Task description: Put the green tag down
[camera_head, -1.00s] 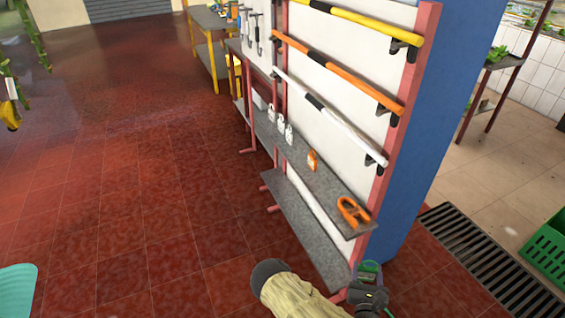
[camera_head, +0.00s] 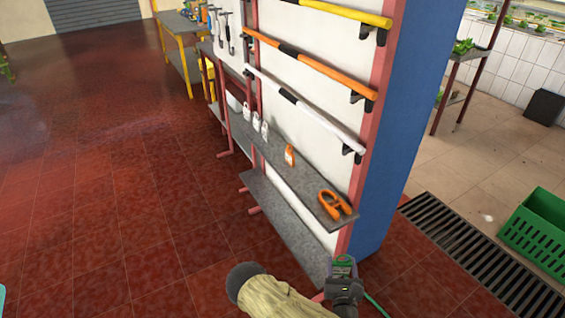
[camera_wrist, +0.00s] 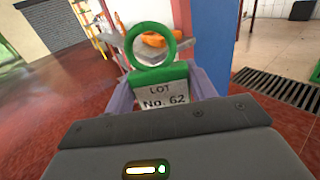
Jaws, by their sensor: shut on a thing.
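The green tag (camera_wrist: 160,75) is in my gripper (camera_wrist: 166,90) in the wrist view. It has a green ring at the top, a green band and a pale label reading "LOT No. 62". The jaws are shut on its body, and the ring stands up clear of them. The tag is held in the air, apart from the shelves.
The grey upper shelf (camera_head: 290,172) carries an orange clamp-like item (camera_head: 334,203), an orange tag (camera_head: 290,155) and several white tags. A lower shelf (camera_head: 285,225) is beneath it. Coloured poles hang above. A green crate (camera_head: 540,235) and a floor grate (camera_head: 470,250) lie right. Red floor left is open.

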